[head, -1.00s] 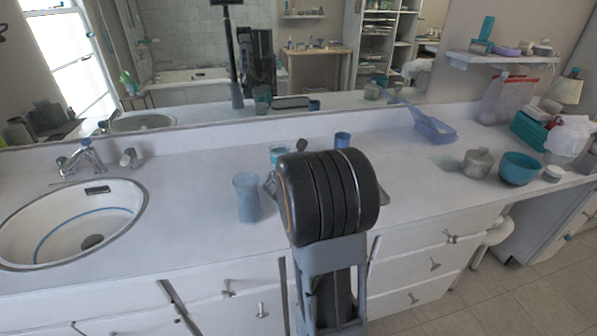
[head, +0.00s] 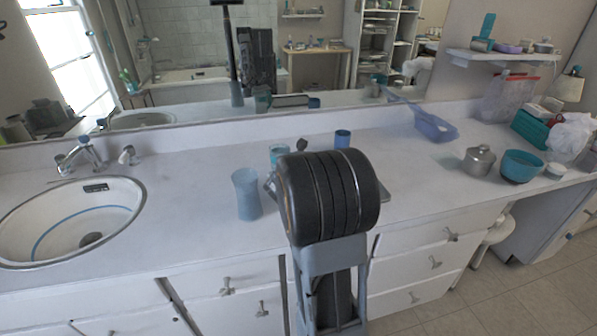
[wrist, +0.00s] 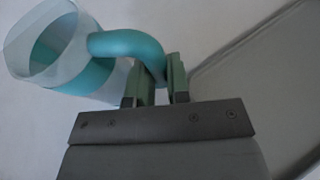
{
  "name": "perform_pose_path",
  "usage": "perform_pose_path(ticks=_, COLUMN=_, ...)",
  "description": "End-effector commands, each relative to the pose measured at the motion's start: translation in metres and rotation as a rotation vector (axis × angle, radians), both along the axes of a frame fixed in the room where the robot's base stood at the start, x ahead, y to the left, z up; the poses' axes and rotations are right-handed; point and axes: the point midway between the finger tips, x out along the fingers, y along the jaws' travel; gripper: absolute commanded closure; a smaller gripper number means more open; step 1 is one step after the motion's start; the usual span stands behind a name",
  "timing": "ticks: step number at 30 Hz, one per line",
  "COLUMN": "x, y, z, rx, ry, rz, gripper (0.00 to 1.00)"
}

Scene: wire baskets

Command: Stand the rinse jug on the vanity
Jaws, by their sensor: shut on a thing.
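The rinse jug (wrist: 78,66) shows in the wrist view, a clear body with a teal band and a thick teal handle (wrist: 130,45). My gripper (wrist: 159,80) is shut on the end of the handle, with the jug's body out to the left. The jug's base is hidden, so I cannot tell whether it touches the surface. The white vanity (head: 190,215) runs across that view.
A light blue tumbler (head: 246,193) stands left of my arm, and a blue cup (head: 342,139) stands behind it. A grey tray (head: 383,193) lies partly behind my arm. The sink (head: 65,220) is at left; a lidded pot (head: 478,160) and teal bowl (head: 521,166) are at right.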

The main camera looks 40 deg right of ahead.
Motion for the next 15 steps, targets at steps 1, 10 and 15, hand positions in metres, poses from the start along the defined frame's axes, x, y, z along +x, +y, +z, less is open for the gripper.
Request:
perform_pose_path(ticks=1, x=0.0001, y=-0.0001, z=-0.0007, rx=0.000, ry=-0.001, rz=0.000, gripper=1.00)
perform_pose_path(ticks=10, x=0.0000, y=0.0000, z=-0.0001, rx=-0.001, ry=-0.001, rz=0.000, gripper=0.75)
perform_pose_path(ticks=15, x=0.0001, y=-0.0001, z=-0.0003, rx=0.000, ry=0.000, rz=0.000, gripper=0.59)
